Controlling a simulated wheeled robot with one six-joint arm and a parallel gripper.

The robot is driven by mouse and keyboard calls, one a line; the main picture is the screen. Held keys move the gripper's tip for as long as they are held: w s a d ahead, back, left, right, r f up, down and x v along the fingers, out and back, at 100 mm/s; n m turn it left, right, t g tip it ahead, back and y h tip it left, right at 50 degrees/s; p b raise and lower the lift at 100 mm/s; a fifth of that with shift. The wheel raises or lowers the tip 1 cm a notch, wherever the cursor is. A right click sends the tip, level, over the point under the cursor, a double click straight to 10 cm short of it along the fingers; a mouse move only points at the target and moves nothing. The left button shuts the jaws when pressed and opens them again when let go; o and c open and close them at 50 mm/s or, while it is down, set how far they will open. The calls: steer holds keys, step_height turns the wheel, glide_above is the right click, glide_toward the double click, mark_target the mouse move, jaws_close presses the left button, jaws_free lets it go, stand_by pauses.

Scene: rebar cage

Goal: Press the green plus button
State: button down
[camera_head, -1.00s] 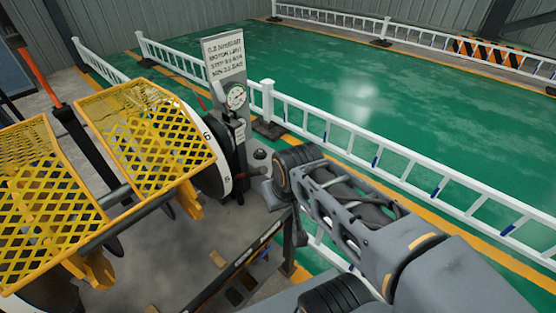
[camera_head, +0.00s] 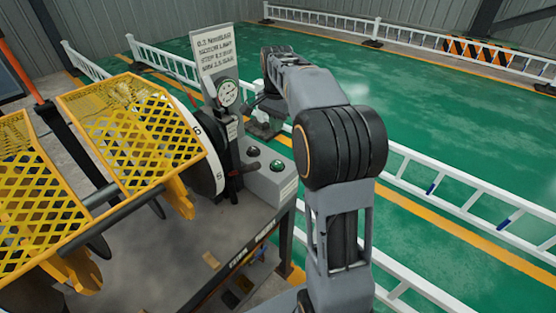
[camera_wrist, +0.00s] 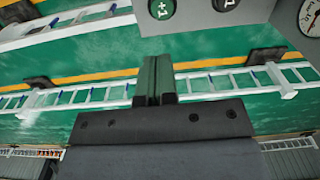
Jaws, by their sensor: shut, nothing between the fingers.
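The green plus button (camera_head: 277,165) is a round button on top of a grey control box (camera_head: 284,187) beside the machine. In the wrist view, the green button (camera_wrist: 161,8) shows at the top edge, partly cut off, with an upside-down plus mark. A darker button (camera_head: 253,152) with a minus-like mark sits beside it and also shows in the wrist view (camera_wrist: 226,4). My gripper (camera_wrist: 158,78) is shut and empty, its fingers apart from the buttons. In the head view, my gripper is small and dark near the gauge, its fingertips not clear.
A round gauge (camera_head: 227,92) and an upright sign plate (camera_head: 213,55) stand behind the box. Yellow mesh guards (camera_head: 125,125) and a numbered white disc (camera_head: 206,160) are at left. White railings (camera_head: 440,180) run over the green floor at right.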

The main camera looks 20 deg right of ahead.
mark_target(277, 163)
steer(key=shift+w+d, duration=0.25)
steer(key=shift+f, duration=0.2)
step_height(277, 163, down, 14)
steer(key=shift+r, duration=0.15)
stand_by(0.5)
